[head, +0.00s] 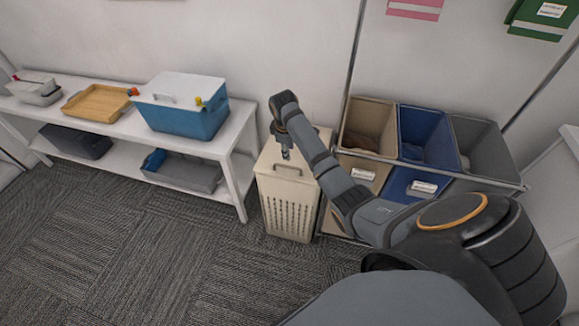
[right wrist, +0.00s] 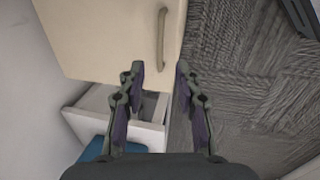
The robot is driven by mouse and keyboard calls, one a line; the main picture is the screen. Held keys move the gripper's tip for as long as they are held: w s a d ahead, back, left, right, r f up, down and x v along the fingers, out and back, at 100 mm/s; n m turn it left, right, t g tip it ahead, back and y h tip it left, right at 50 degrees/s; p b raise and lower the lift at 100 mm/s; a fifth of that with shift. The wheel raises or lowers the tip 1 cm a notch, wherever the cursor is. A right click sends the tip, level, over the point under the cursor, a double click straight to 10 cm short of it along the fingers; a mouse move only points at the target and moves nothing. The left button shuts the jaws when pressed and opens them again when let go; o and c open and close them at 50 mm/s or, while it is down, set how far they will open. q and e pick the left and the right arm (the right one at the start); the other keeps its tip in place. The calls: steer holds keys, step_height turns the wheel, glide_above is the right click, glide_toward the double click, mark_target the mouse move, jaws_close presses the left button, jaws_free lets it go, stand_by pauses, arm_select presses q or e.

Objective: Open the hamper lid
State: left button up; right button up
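The beige hamper (head: 288,211), with slots in its front, stands on the floor between the white shelf bench and the sorting bins. Its lid (head: 269,160) looks shut and has a bar handle (head: 287,170) near its front edge. The lid (right wrist: 100,35) and its handle (right wrist: 161,40) also show in the right wrist view. My right gripper (head: 286,154) hangs above the lid, just behind the handle in the picture. In the right wrist view my right gripper (right wrist: 160,70) is open and empty, with the handle beyond its fingertips. My right arm covers the hamper's right side. My left gripper is not in view.
The white bench (head: 238,165) at left holds a blue cooler (head: 182,118) and a wooden tray (head: 97,102). Fabric bins, tan (head: 348,140), blue (head: 446,150) and grey (head: 487,150), stand right of the hamper. Carpet (head: 150,240) in front is clear.

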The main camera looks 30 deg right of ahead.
steer(key=b, duration=0.2)
glide_toward(290, 164)
steer(key=s+f, duration=0.1)
steer(key=s+a+f, duration=0.1)
steer(key=f, duration=0.1)
steer(key=shift+s+a+f, duration=0.25)
steer(key=shift+s+f, duration=0.05)
steer(key=shift+s, duration=0.1)
jaws_close()
